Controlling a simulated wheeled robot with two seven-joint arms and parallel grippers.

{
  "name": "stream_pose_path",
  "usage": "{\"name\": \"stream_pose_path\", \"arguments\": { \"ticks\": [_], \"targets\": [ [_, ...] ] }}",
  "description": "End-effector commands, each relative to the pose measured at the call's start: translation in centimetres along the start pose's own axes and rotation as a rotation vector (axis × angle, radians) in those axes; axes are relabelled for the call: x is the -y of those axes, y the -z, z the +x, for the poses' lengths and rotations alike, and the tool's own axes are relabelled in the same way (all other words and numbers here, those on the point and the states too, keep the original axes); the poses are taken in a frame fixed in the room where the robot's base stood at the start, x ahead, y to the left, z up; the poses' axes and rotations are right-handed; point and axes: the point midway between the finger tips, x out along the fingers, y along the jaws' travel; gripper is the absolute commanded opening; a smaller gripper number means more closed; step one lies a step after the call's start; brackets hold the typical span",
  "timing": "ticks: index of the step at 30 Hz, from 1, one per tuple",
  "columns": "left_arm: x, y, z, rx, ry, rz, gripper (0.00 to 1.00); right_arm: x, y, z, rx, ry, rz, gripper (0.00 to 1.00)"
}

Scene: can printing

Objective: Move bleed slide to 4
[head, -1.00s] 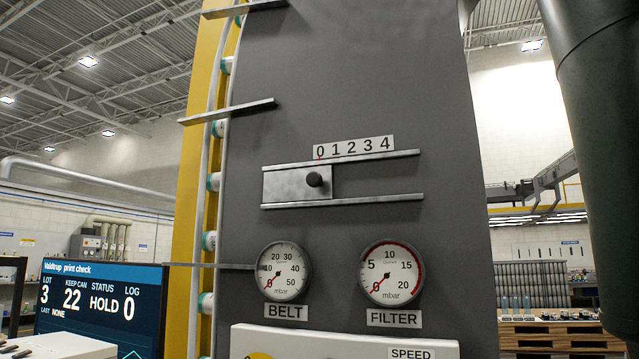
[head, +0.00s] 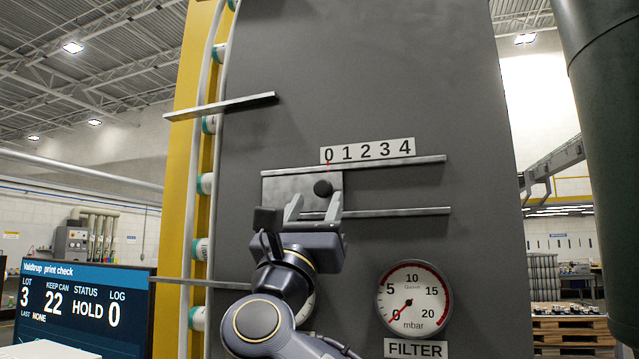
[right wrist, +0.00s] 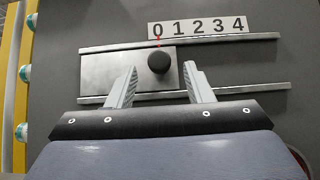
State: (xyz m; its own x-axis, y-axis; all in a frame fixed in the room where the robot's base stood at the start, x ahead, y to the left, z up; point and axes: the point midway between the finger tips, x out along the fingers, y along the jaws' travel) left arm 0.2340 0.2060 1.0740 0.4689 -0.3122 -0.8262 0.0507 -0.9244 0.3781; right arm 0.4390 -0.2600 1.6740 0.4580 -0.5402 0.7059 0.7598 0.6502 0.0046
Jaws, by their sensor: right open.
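The bleed slide (head: 285,190) is a grey metal plate between two horizontal rails on the dark panel. Its round black knob (head: 323,188) sits near the plate's right side, and the red pointer mark is at 0 on the 0–4 scale (head: 367,151). The plate (right wrist: 105,72) and knob (right wrist: 159,61) also show in the right wrist view. My right gripper (head: 314,207) is open and empty just below the knob. In the right wrist view its fingers (right wrist: 158,85) stand left and right of and below the knob, apart from it. My left gripper is out of view.
The FILTER gauge (head: 413,303) is below right of the slide. Another gauge is mostly hidden behind my right arm. A flat metal bar (head: 222,106) sticks out at upper left. A screen (head: 80,305) stands at lower left. The channel right of the plate is clear.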

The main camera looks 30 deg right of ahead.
Motion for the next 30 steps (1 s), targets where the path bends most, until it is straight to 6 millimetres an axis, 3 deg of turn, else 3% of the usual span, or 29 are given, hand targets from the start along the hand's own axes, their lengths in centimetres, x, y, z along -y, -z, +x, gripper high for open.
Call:
{"name": "stream_pose_path", "arguments": {
  "ticks": [1,6,17,27,30],
  "targets": [
    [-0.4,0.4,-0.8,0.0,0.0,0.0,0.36,0.0,-0.2,1.2,-0.001,0.001,-0.004,0.47],
    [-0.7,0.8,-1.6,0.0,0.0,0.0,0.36,-0.1,-0.1,2.9,0.001,-0.001,-0.004,0.47],
    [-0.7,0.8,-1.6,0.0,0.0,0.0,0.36,-0.1,0.0,3.2,0.002,-0.002,-0.004,0.46],
    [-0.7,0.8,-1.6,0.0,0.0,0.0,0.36,-0.1,0.0,3.2,0.002,-0.002,-0.004,0.01],
    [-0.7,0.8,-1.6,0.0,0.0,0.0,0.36,-0.1,0.0,3.2,0.002,-0.002,-0.004,0.0]
  ]
}}
